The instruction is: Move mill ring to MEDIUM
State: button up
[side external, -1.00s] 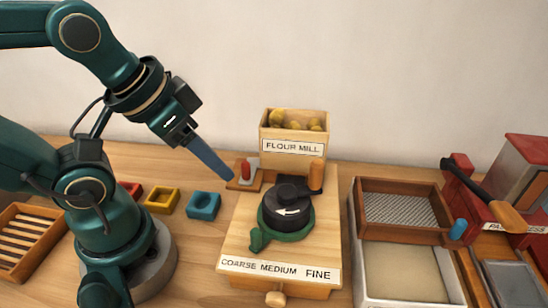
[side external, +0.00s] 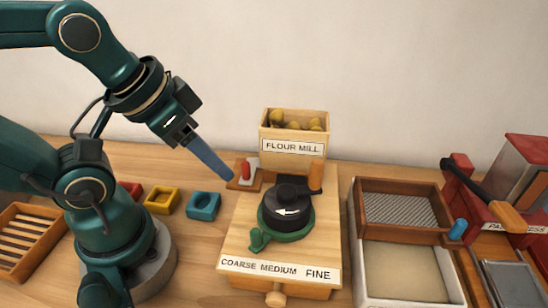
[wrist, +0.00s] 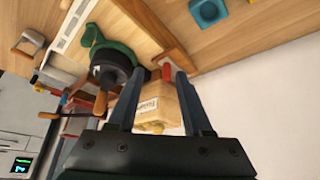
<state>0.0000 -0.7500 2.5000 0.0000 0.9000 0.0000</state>
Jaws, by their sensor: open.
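The flour mill has a dark round top with a white arrow. Below it is the green mill ring (side external: 287,236), whose tab (side external: 258,240) sticks out toward the lower left, on the COARSE side. A white label strip (side external: 280,269) at the mill's front edge reads COARSE, MEDIUM, FINE from left to right. The green ring tab (wrist: 91,36) also shows at the upper left of the wrist view. My gripper (side external: 229,177) is open and empty, above and left of the mill. In the wrist view both fingers of my gripper (wrist: 160,74) stand apart with the ring outside them, to the left.
A box of chestnuts (side external: 293,132) labelled FLOUR MILL stands behind the ring. A red switch (side external: 246,169) sits near my fingertips. A sieve tray (side external: 400,212) stands to the right.

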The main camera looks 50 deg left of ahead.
jog(key=shift+c, duration=0.3)
jog(key=shift+c, duration=1.1)
jog(key=m+g, duration=0.6)
jog(key=m, duration=0.3)
send_over(256, 230)
jog(key=shift+f, duration=0.1)
jog(key=shift+f+m, duration=0.25)
jog(key=shift+m, duration=0.05)
jog(key=shift+f, duration=2.35)
jog(key=shift+c, duration=0.4)
